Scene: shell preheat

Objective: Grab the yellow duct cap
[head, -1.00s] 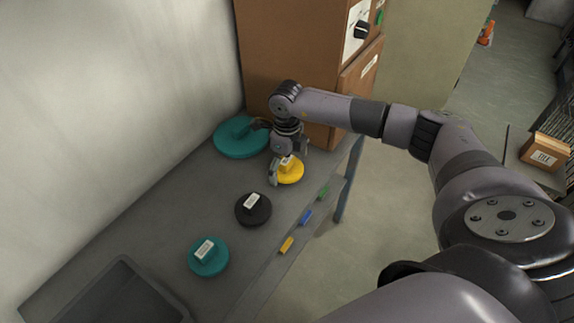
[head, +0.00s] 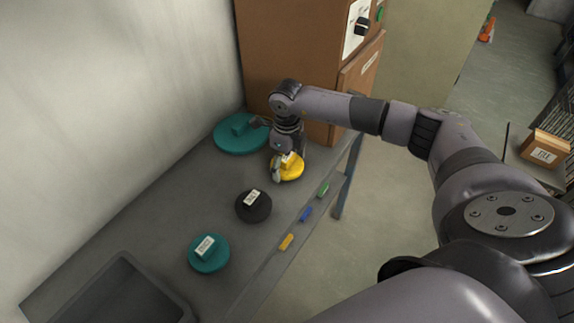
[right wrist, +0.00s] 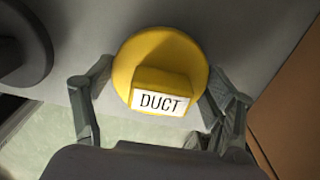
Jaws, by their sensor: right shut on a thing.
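The yellow duct cap (head: 290,172) is a round disc with a raised block handle, at the far end of the grey bench in the head view. In the right wrist view the yellow duct cap (right wrist: 160,58) shows its white label reading DUCT. My right gripper (head: 284,163) is shut on the cap, coming down from above. In the right wrist view its fingers (right wrist: 150,105) stand on both sides of the cap's handle. Whether the cap is touching the bench or lifted, I cannot tell. My left gripper is not in view.
A black cap (head: 253,207) and a small teal cap (head: 209,256) lie nearer on the bench. A larger teal disc (head: 240,134) lies behind the gripper, by the brown cabinet (head: 290,60). A grey tray (head: 150,287) stands at the near end. Small coloured pieces line the front edge.

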